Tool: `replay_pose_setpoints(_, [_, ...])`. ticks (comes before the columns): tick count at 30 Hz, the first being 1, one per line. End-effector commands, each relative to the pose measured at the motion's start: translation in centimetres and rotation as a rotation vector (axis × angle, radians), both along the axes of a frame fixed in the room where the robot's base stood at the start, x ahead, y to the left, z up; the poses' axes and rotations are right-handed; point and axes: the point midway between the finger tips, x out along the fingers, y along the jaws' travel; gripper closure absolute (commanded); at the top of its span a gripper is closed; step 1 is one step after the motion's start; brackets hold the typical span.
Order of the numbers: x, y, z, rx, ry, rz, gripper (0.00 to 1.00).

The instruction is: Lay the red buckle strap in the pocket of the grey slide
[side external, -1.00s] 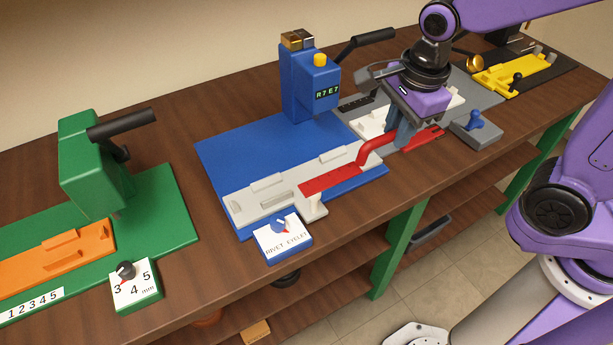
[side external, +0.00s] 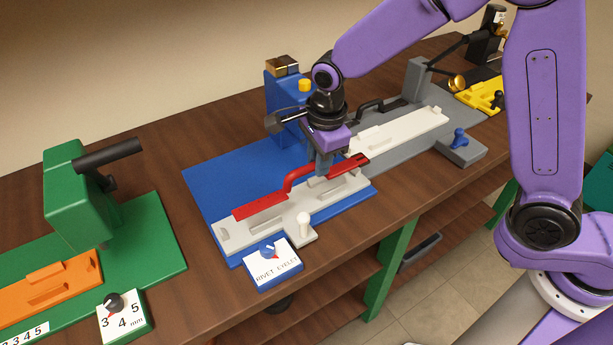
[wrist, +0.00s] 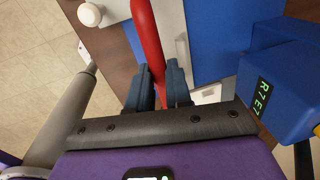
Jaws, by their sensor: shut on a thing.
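The red buckle strap (side external: 262,205) has a wide flat left part, a stepped bend and a narrower right part with a dark end. My gripper (side external: 323,172) is shut on its narrower part. In the wrist view, the strap (wrist: 148,42) runs up from between the two fingers (wrist: 158,92). The pale grey slide (side external: 236,238) lies on the blue base, with raised ribs along it. The strap is over the slide, roughly lengthwise. I cannot tell whether it touches the slide; the strap and my gripper hide part of the pocket.
The blue press (side external: 285,95) stands just behind my gripper. A white knob (side external: 304,222) and a RIVET EYELET dial box (side external: 273,265) are at the front. A grey station with a white slide (side external: 420,130) is to the right; a green press (side external: 75,195) is at left.

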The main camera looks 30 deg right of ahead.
Motion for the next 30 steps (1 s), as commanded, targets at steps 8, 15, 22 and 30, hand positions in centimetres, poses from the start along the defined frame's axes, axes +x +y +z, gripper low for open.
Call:
replay_pose_setpoints(8, [1.8,1.0,-2.5,0.000,0.000,0.001,1.00])
replay_pose_setpoints(15, [2.4,1.3,-4.5,-0.002,0.003,0.002,1.00])
replay_pose_setpoints(22, [2.4,1.3,-6.4,0.002,0.000,0.000,1.00])
replay_pose_setpoints(30, [2.4,1.3,-6.3,0.002,-0.002,-0.001,0.55])
